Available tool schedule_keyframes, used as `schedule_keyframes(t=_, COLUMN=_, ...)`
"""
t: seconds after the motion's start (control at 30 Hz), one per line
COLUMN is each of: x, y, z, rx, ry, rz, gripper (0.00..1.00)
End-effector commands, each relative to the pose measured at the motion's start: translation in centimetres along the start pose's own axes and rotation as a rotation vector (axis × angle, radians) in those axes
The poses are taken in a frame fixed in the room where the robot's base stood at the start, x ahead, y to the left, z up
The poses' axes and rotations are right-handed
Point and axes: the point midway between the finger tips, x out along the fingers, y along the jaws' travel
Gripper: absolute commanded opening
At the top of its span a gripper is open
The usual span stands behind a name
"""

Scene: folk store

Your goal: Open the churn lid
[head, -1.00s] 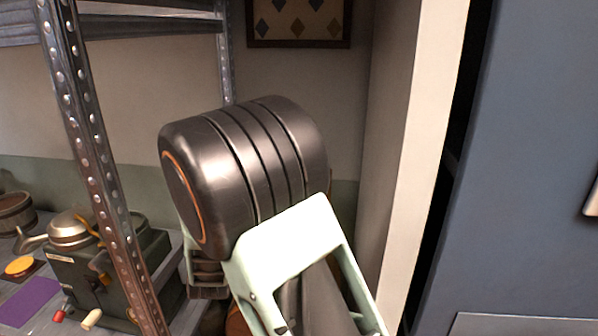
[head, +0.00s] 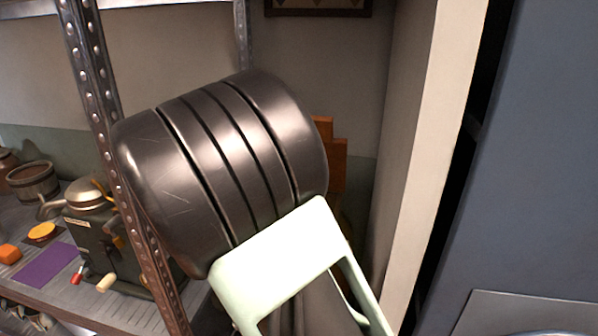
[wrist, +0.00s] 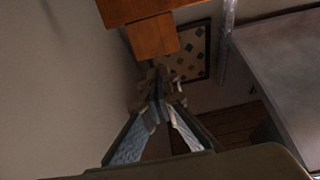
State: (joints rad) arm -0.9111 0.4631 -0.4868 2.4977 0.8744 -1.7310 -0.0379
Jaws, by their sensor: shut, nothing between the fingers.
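No churn can be made out for sure. An orange-brown wooden piece (head: 338,165) shows behind my arm in the head view; I cannot tell whether it belongs to the churn. A similar orange-brown blocky piece is at the top of the wrist view (wrist: 153,37). My gripper (wrist: 159,98) is shut and empty in the wrist view, its fingertips meeting beneath that piece in the picture; contact with anything cannot be told. In the head view the gripper is hidden behind my large dark arm link.
A metal rack post (head: 100,110) stands at left. Beyond it, a shelf holds a dark machine with a crank (head: 108,245), a wooden tub (head: 32,183), a purple mat (head: 48,266) and an orange block (head: 9,254). A pale wall edge (head: 440,120) stands at right.

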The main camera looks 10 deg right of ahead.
Motion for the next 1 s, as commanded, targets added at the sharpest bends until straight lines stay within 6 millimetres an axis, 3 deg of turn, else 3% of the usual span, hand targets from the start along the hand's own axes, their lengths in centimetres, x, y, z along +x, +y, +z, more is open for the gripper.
schedule_keyframes(t=0.03, x=1.5, y=0.1, z=-0.4, rx=-0.003, ry=0.002, rz=0.004, gripper=0.0)
schedule_keyframes(t=0.2, x=5.2, y=0.1, z=-0.4, rx=-0.002, ry=0.001, rz=0.002, gripper=0.0)
schedule_keyframes(t=0.43, x=8.8, y=0.0, z=-0.3, rx=-0.003, ry=0.0, rz=0.0, gripper=0.0)
schedule_keyframes(t=0.6, x=10.0, y=0.0, z=-0.1, rx=-0.002, ry=-0.001, rz=-0.001, gripper=0.0)
schedule_keyframes(t=1.0, x=10.2, y=0.0, z=0.0, rx=-0.002, ry=-0.002, rz=-0.001, gripper=0.0)
